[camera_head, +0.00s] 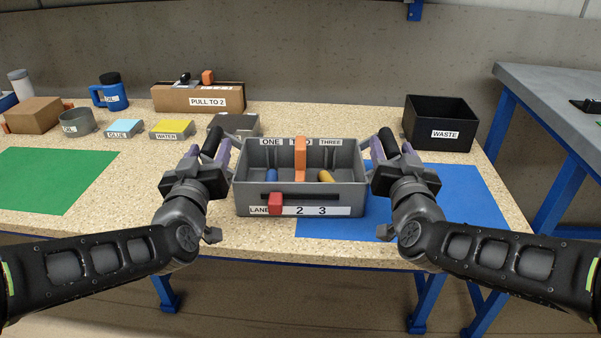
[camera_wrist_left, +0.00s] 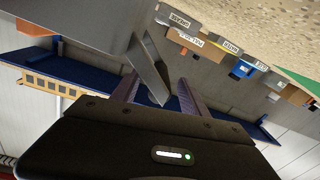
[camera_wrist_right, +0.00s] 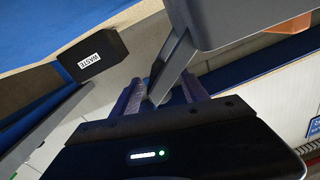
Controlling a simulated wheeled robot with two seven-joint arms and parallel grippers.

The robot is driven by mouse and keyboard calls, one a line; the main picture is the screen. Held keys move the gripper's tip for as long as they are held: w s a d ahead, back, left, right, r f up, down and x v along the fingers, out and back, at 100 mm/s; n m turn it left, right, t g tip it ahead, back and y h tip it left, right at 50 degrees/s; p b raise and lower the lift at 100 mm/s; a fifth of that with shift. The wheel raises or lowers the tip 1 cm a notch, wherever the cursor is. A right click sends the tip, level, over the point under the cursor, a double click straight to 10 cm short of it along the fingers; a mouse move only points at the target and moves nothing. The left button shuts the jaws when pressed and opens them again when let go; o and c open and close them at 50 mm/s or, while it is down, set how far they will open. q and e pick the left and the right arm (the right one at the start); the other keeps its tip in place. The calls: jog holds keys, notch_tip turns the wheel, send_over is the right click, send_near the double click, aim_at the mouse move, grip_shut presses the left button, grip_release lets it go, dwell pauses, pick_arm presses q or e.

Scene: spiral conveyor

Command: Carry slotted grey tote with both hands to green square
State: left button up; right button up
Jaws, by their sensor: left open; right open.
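The slotted grey tote (camera_head: 346,196) sits upright in the middle of the table, partly over the blue square (camera_head: 462,200). Its front has a dark slot with a red block and a lane label. Inside are an orange divider (camera_head: 300,160), a blue piece (camera_head: 271,175) and a yellow piece (camera_head: 326,176). The green square (camera_head: 55,178) lies bare at the left. My left gripper (camera_head: 220,150) is open at the tote's left handle (camera_wrist_left: 152,72), which reaches between its fingers. My right gripper (camera_head: 383,150) is open at the right handle (camera_wrist_right: 172,70), likewise between its fingers.
A black waste bin (camera_head: 438,125) stands at the back right. A brown pull box (camera_head: 200,97), a yellow-topped block (camera_head: 173,130), a blue-topped block (camera_head: 125,130), a grey cup (camera_head: 78,122) and a blue mug (camera_head: 113,95) line the back left. The table between tote and green square is clear.

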pick_arm(q)
jog(key=shift+w, duration=1.45)
pick_arm(e)
jog(key=shift+w, duration=1.45)
pick_arm(q)
grip_shut()
pick_arm(e)
grip_shut()
jog(key=shift+d, duration=0.1)
pick_arm(q)
jog(key=shift+a, duration=0.1)
pick_arm(e)
jog(key=shift+r, duration=0.1)
